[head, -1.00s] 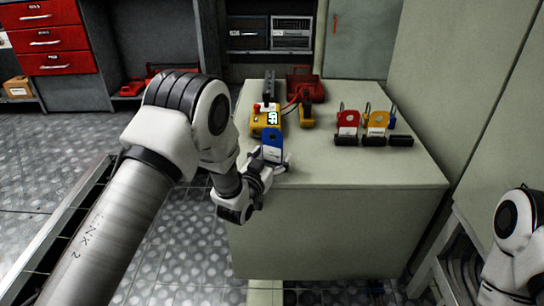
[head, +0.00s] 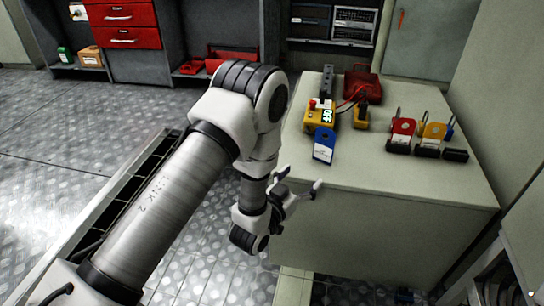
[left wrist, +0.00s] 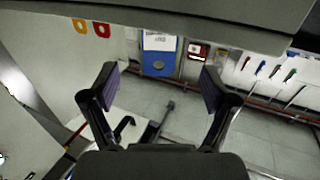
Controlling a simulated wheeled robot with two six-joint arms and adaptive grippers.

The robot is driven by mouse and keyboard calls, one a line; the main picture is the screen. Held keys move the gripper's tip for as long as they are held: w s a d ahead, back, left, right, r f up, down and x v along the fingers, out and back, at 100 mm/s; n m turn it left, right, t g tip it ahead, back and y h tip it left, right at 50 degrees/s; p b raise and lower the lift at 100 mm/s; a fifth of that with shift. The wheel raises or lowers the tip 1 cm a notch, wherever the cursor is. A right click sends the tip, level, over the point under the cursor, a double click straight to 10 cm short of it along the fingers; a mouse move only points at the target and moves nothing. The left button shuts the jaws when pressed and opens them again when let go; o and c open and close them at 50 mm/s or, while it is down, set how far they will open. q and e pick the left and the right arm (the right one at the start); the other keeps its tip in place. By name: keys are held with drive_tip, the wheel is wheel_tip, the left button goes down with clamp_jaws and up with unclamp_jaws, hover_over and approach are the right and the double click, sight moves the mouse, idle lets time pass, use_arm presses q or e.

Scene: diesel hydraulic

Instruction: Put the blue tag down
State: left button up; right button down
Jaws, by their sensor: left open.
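The blue tag (head: 324,145) is on the pale table top near its front left corner, with its white label facing me. It also shows upside down in the left wrist view (left wrist: 158,64), beyond the space between my fingers. My left gripper (head: 301,180) is open and empty, just off the table's front left corner, apart from the tag. Its two spread fingers show in the left wrist view (left wrist: 159,86) with nothing between them. My right gripper is out of view.
A yellow box (head: 319,117) with a lit display stands right behind the tag. A yellow meter (head: 361,117) and a red case (head: 362,84) are further back. A red tag (head: 402,131) and a yellow tag (head: 433,136) stand to the right. The table's front middle is clear.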

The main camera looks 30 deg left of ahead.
use_arm(q)
drive_tip(key=s+a+f+g+y, duration=0.1)
drive_tip(key=s+f+g, duration=0.25)
drive_tip(key=f, duration=0.35)
drive_tip(key=s+a+f+g, duration=0.1)
drive_tip(key=s+f+g, duration=0.25)
drive_tip(key=f, duration=0.25)
drive_tip(key=s+f+n+g, duration=0.1)
drive_tip(key=s+f+g, duration=0.3)
drive_tip(key=s, duration=0.5)
drive_tip(key=s+a+f+g, duration=0.1)
drive_tip(key=s+f+g, duration=0.2)
drive_tip(key=s, duration=0.6)
drive_tip(key=s+f+n+g, duration=0.1)
drive_tip(key=s+f+g, duration=0.3)
drive_tip(key=s, duration=0.5)
wheel_tip(320, 180, up, 36)
drive_tip(key=p, duration=3.6)
drive_tip(key=shift+w+r+y, duration=0.15)
drive_tip(key=shift+y, duration=0.25)
